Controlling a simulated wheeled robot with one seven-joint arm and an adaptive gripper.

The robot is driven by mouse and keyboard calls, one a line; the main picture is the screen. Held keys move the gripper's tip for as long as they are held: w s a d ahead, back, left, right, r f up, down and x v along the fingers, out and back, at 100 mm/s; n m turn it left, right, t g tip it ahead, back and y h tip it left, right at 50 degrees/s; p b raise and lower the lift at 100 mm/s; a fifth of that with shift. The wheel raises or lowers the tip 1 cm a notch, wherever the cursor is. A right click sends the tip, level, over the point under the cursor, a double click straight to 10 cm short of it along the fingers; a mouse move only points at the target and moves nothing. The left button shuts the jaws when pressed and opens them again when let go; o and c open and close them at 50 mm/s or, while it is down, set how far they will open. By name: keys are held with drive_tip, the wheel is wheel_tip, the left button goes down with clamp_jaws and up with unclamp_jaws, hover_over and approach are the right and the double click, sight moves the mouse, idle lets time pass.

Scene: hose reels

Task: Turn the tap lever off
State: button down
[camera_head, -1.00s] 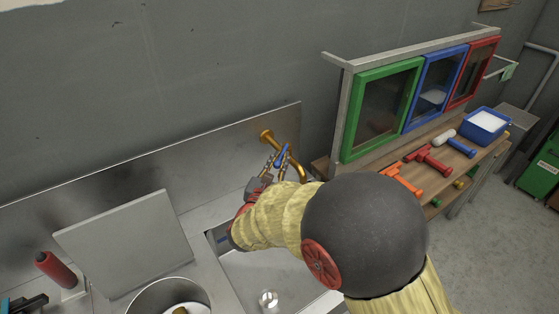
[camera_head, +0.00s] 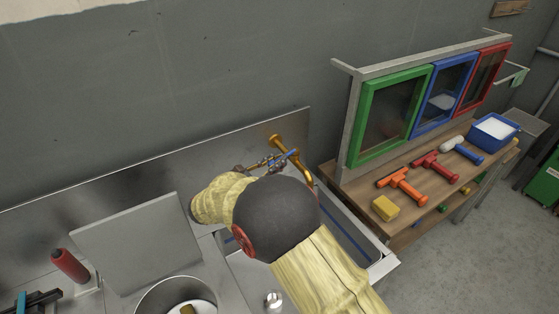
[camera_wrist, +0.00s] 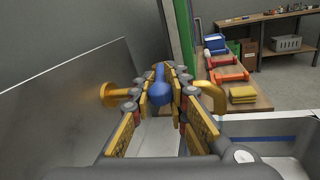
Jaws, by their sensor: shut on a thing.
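The brass tap (camera_head: 301,171) stands out from the metal backsplash above the sink, and its blue lever (camera_head: 286,156) shows beside it. In the wrist view the blue lever (camera_wrist: 160,88) lies between the fingers of my gripper (camera_wrist: 161,90), which is shut on it. The brass wall fitting (camera_wrist: 115,94) is left of the fingers and the curved spout (camera_wrist: 212,95) is right of them. In the head view my gripper (camera_head: 262,165) reaches the tap from the left, and my arm hides part of it and of the sink (camera_head: 342,218).
A wooden bench (camera_head: 350,190) with a yellow sponge (camera_head: 385,208), several coloured tools and a blue bin (camera_head: 493,132) stands right of the sink. A grey board (camera_head: 138,243), a pot (camera_head: 176,295) and a red-handled item (camera_head: 70,266) are at left.

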idle(0.4)
drive_tip(key=c, duration=1.9)
unclamp_jaws()
drive_tip(key=v, duration=1.2)
drive_tip(key=shift+w+a, duration=0.1)
drive_tip(key=shift+a, duration=0.05)
